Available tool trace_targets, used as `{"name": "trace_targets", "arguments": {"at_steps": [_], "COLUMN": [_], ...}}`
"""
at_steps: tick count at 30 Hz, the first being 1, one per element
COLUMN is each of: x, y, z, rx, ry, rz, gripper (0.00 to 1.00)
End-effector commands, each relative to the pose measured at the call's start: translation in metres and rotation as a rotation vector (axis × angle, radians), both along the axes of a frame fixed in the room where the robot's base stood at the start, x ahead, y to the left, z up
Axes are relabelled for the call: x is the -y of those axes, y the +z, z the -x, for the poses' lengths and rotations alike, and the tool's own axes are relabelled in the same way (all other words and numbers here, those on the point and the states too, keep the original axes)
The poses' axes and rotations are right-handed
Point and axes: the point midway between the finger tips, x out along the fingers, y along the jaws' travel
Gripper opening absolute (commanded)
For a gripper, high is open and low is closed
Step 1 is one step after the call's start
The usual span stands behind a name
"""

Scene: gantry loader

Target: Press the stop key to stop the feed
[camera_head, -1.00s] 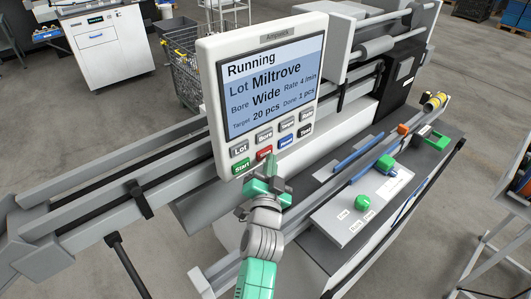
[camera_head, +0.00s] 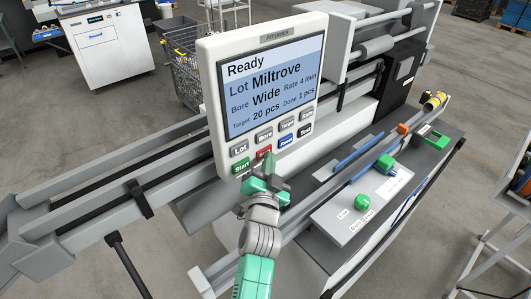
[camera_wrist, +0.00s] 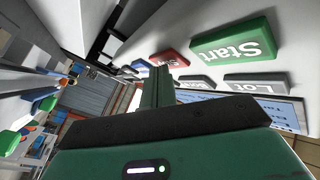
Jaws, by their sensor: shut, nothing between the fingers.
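The red stop key (camera_head: 264,151) is in the lower row of the panel, right of the green Start key (camera_head: 242,167). My green gripper (camera_head: 267,161) is shut and empty, its tip at the red key and hiding part of it. In the wrist view the fingers (camera_wrist: 160,74) reach up to the edge of the red key (camera_wrist: 169,59); I cannot tell whether they touch it. The screen (camera_head: 271,84) reads "Ready", Lot Miltrove, Bore Wide, Rate 4/min, Target 20 pcs, Done 1 pcs.
Grey keys such as Lot (camera_head: 239,149) and a blue key (camera_head: 285,140) sit close around the red one. Long feed rails (camera_head: 90,200) run behind the panel. A bench with a green knob (camera_head: 362,202) lies at the right.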

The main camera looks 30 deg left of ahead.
Motion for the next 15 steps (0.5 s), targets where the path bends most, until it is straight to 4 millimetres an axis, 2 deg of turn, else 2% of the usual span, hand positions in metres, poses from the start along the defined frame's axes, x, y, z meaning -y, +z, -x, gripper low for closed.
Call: {"name": "trace_targets", "arguments": {"at_steps": [15], "x": [0.0040], "y": [-0.0013], "z": [0.0025], "rx": [-0.001], "ry": [0.001], "rz": [0.002], "gripper": [0.00]}}
